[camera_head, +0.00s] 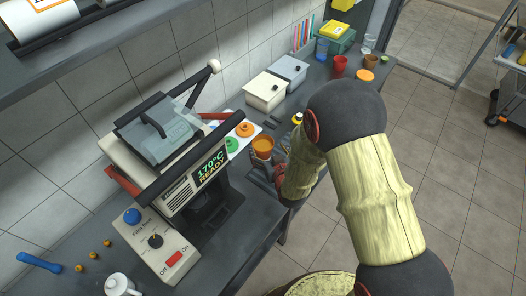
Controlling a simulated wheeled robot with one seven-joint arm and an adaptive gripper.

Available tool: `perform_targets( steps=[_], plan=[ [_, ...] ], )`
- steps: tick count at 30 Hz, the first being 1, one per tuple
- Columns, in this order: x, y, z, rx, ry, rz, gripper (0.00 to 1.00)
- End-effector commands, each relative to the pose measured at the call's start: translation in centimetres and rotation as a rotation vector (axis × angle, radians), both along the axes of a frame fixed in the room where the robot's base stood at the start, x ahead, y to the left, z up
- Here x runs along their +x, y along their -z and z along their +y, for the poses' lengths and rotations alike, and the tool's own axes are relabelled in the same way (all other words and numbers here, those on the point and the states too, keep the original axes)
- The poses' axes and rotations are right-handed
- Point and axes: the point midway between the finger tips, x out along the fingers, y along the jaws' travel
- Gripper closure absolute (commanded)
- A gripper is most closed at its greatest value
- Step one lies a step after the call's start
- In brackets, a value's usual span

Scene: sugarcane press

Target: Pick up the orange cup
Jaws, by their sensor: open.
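An orange cup (263,147) stands upright on the dark counter, just right of the machine with the green readout. My gripper (264,168) is low at the cup's near side, its dark fingers open. The fingers blend with the counter, and I cannot tell whether they touch the cup. My forearm hides part of the counter right of the cup.
The cream machine (180,165) stands close on the left. A white board with coloured discs (245,129) lies behind the cup. White lidded containers (265,91) stand along the wall.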

Motion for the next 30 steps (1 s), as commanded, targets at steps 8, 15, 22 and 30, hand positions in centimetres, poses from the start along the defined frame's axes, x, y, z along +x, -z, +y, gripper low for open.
perform_targets(
  steps=[8, 15, 22, 30],
  plan=[
    [2.2, 1.6, 0.9, 0.000, 0.000, 0.001, 0.19],
    [4.6, 2.8, 1.7, 0.000, 0.000, 0.002, 0.19],
    [5.0, 2.8, 1.8, 0.001, 0.000, 0.001, 0.19],
    [5.0, 2.8, 1.8, 0.001, 0.000, 0.001, 0.30]
  ],
)
